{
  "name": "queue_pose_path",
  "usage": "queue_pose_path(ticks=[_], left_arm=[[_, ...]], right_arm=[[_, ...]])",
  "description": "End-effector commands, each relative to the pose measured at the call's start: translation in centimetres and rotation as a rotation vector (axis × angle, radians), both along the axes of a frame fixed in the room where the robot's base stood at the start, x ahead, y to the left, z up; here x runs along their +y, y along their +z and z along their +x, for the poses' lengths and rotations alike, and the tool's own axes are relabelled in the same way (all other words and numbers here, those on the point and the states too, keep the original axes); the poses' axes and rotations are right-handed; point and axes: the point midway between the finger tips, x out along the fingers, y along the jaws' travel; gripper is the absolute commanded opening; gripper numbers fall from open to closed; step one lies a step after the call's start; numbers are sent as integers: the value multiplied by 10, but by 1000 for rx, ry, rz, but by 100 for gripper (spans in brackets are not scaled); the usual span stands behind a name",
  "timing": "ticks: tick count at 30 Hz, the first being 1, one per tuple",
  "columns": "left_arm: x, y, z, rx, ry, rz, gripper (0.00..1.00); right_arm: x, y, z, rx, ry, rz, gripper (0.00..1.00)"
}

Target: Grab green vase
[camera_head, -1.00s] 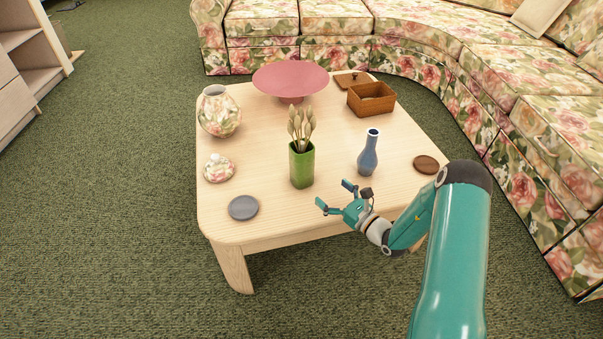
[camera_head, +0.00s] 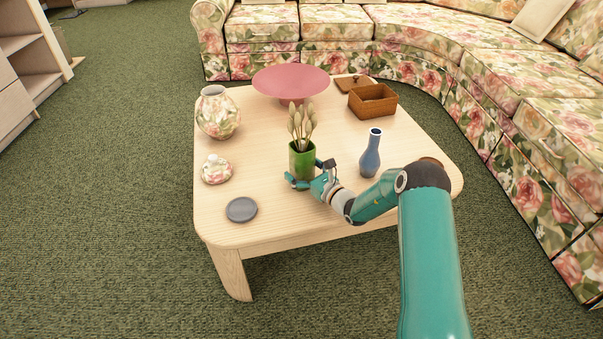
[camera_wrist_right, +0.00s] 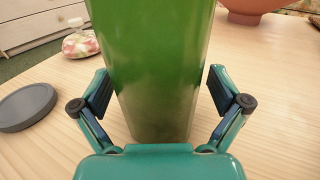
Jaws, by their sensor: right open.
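The green vase (camera_head: 302,160) stands upright on the wooden table, with several pale dried stems (camera_head: 301,123) in it. In the right wrist view the vase (camera_wrist_right: 156,65) fills the middle, its top out of frame. My right gripper (camera_head: 305,174) is at the vase's near side, low down. In the wrist view its open fingers (camera_wrist_right: 158,92) stand on either side of the vase, with a visible gap at each side. My left gripper is not in view.
A blue vase (camera_head: 370,155) stands to the right, close to my right arm. A grey dish (camera_head: 241,210) and a small floral lidded pot (camera_head: 215,170) are to the left. A pink stand (camera_head: 290,82) and a brown box (camera_head: 373,100) are behind.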

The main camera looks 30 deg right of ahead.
Motion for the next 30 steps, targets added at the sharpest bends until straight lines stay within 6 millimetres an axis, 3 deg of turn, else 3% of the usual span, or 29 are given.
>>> queue_pose_path(ticks=[8,21,30], left_arm=[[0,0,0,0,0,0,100],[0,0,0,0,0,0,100],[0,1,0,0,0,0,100]], right_arm=[[0,0,2,1,-1,0,95],[0,0,2,1,-1,0,22],[-1,3,2,-2,-1,-2,22]])
